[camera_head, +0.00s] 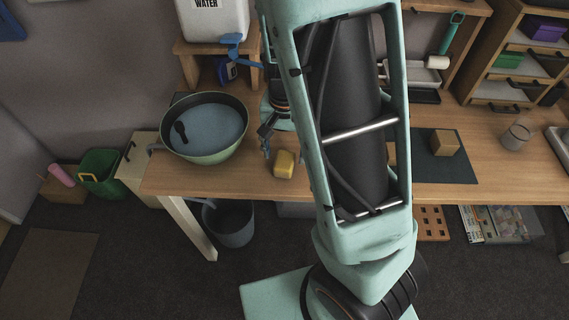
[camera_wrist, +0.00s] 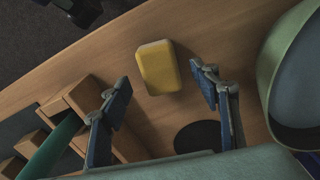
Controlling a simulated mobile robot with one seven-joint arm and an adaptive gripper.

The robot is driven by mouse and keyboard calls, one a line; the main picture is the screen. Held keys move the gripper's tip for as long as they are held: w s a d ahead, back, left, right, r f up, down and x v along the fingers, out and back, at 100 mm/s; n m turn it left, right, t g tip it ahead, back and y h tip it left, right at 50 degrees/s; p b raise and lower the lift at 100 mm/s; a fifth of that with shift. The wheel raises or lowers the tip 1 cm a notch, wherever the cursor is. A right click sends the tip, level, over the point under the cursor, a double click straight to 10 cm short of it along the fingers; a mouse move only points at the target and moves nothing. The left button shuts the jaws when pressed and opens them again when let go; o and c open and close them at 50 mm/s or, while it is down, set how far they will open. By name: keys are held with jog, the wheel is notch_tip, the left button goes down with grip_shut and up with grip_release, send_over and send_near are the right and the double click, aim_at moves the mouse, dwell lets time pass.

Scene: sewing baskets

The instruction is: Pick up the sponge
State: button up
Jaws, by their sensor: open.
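The sponge is a yellow block (camera_head: 284,163) with rounded edges, lying on the wooden table near its front edge, right of the basin. It also shows in the wrist view (camera_wrist: 158,67), unobstructed, ahead of and between the two fingers. My gripper (camera_wrist: 160,80) is open and empty, with its blue fingers spread on either side of the sponge's line and apart from it. In the head view my gripper (camera_head: 267,138) is partly hidden by my arm, just behind and left of the sponge.
A green basin (camera_head: 206,157) of bluish water with a dark object stands left of the sponge. A white water container (camera_head: 213,20) sits on a wooden stand behind. A tan block (camera_head: 446,143) lies on a dark mat at right. The table's front edge is close to the sponge.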

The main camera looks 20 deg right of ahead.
aim_at(285, 159)
notch_tip(285, 159, down, 4)
jog(key=shift+r+b, duration=0.1)
jog(key=shift+b, duration=0.3)
jog(key=c, duration=1.1)
jog(key=shift+o, duration=0.2)
jog(key=shift+r, duration=0.1)
